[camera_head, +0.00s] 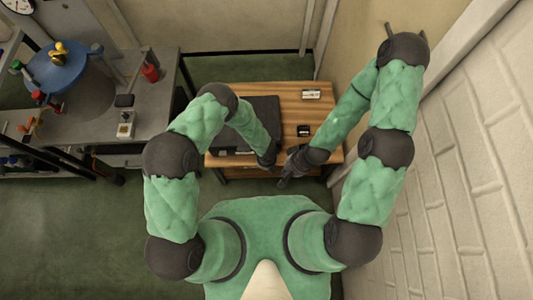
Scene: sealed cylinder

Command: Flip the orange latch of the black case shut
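The black case (264,106) lies on a wooden table (335,92) in the head view, partly covered by my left arm. Its orange latch cannot be made out; it is hidden or too small to see. My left gripper (269,163) points down at the case's front right corner, by the table's front edge. My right gripper (283,182) is just right of and below the left one, at the table's front edge, its fingers pointing down-left. The two grippers are close together. Both are dark and small, so I cannot tell how far their fingers are apart.
Two small objects, one pale (311,94) and one black (303,130), are on the table right of the case. A grey workbench (165,95) with tools stands at the left. A white brick wall (480,140) is close at the right.

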